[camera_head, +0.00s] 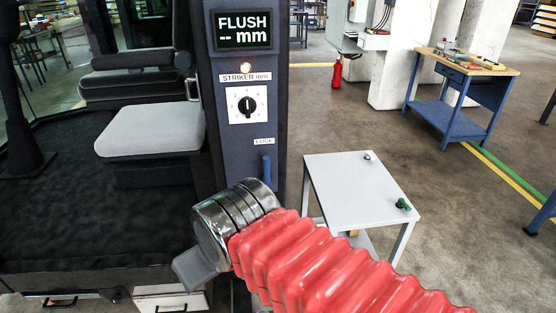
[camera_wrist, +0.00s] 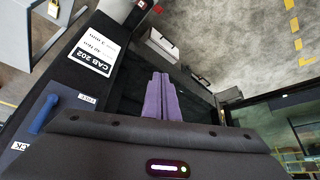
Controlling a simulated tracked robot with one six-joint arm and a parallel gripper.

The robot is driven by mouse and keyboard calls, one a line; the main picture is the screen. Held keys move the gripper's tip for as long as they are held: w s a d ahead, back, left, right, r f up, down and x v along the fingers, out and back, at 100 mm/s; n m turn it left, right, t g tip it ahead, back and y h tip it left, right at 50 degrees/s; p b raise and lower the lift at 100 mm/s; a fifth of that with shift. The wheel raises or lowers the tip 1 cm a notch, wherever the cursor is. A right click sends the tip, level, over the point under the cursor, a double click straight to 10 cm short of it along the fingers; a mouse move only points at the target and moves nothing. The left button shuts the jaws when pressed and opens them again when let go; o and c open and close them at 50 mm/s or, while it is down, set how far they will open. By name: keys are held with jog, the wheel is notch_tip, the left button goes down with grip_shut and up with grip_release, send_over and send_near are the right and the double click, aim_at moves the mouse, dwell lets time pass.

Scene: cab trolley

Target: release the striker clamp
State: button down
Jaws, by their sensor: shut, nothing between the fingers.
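The clamp lever is a blue handle (camera_head: 266,168) on the dark cab pillar, just under the LOCK label (camera_head: 264,141); my wrist is close below it in the head view. In the wrist view the blue lever (camera_wrist: 45,114) is at the left, between a LOCK label (camera_wrist: 20,146) and a second small label (camera_wrist: 87,98) that looks like FREE. The lever's handle lies nearer the LOCK end. My gripper (camera_wrist: 161,78) shows two purple fingers pressed together, empty, to the right of the lever and apart from it. In the head view the fingers are hidden.
Above the lever on the pillar are a striker dial (camera_head: 247,105), a lit lamp (camera_head: 245,68) and a FLUSH display (camera_head: 244,30) reading dashes. A cab seat (camera_head: 152,130) stands left. A white trolley table (camera_head: 365,185) with a green item stands right. A CAB 202 plate (camera_wrist: 93,52) is near the lever.

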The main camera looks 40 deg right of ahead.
jog(key=w+d+r+m+g+y, duration=0.1)
jog(key=w+d+r+m, duration=0.2)
jog(key=d, duration=0.6)
jog(key=w+d+r+m, duration=0.25)
jog(key=d+r, duration=0.25)
jog(key=d, duration=0.3)
jog(key=s+d+r+m+t, duration=0.1)
jog(key=s+d+r, duration=0.1)
jog(key=d, duration=0.4)
jog(key=s+d+r+m+t, duration=0.1)
jog(key=s+d+r, duration=0.1)
jog(key=d, duration=0.4)
jog(key=shift+s+d+r+t, duration=0.2)
jog(key=shift+d+r+t, duration=0.2)
jog(key=shift+r, duration=0.5)
jog(key=shift+f, duration=0.1)
send_near(267, 170)
jog(key=shift+w+d+f, duration=0.25)
jog(key=shift+w+f, duration=0.25)
jog(key=shift+f, duration=0.35)
jog(key=shift+w+d+f, duration=0.2)
jog(key=shift+w+f, duration=0.35)
jog(key=shift+f, duration=0.25)
jog(key=shift+w+d+f, duration=0.25)
jog(key=shift+w+f, duration=0.25)
jog(key=shift+f, duration=0.35)
